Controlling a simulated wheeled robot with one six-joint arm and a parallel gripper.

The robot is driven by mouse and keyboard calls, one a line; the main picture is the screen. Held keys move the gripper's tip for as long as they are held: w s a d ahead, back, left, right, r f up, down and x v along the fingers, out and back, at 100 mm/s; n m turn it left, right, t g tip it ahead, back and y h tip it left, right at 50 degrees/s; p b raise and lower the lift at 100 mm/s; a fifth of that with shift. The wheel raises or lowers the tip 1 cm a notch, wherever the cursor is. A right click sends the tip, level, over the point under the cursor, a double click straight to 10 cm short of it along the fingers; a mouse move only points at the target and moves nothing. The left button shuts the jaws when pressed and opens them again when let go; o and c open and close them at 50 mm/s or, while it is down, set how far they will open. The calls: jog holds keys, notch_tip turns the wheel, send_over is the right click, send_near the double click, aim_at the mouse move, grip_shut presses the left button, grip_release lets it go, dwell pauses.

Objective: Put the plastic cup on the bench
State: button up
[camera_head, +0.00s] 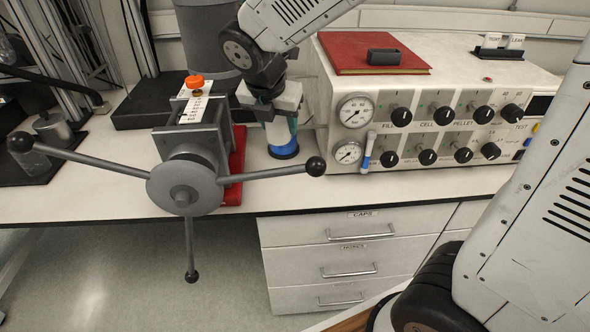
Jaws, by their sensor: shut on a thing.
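The plastic cup (284,145) appears as a small cylinder with a bright blue lower part and a greenish upper part. It is upright over the white bench (350,187), between the vise-like device and the control box. My gripper (280,118) points down and is shut on its upper part. The fingers hide much of the cup's top. A dark ring shows at its bottom, close to the bench top; I cannot tell whether it touches.
A grey device with a three-armed handle (183,190) on a red base stands left of the cup, with an orange-capped item (195,82) on top. A control box (430,115) with gauges and knobs stands at right. Bare bench runs along the front. Drawers (350,260) are below.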

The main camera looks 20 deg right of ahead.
jog(key=f, duration=1.4)
jog(key=shift+s+a, duration=0.1)
jog(key=shift+s, duration=0.25)
jog(key=w+d, duration=0.2)
jog(key=shift+w+d+f, duration=0.2)
jog(key=shift+w+f, duration=0.15)
jog(key=shift+w, duration=0.05)
jog(key=shift+w+d, duration=0.55)
jog(key=shift+w, duration=0.15)
jog(key=shift+w+d+f, duration=0.25)
jog(key=shift+w+d, duration=0.2)
jog(key=shift+w, duration=0.1)
jog(key=shift+w+d+f, duration=0.2)
jog(key=shift+w+d, duration=0.25)
jog(key=shift+w, duration=0.05)
jog(key=shift+f, duration=0.1)
jog(key=shift+f, duration=0.1)
jog(key=o, duration=0.9)
jog(key=shift+o, duration=0.2)
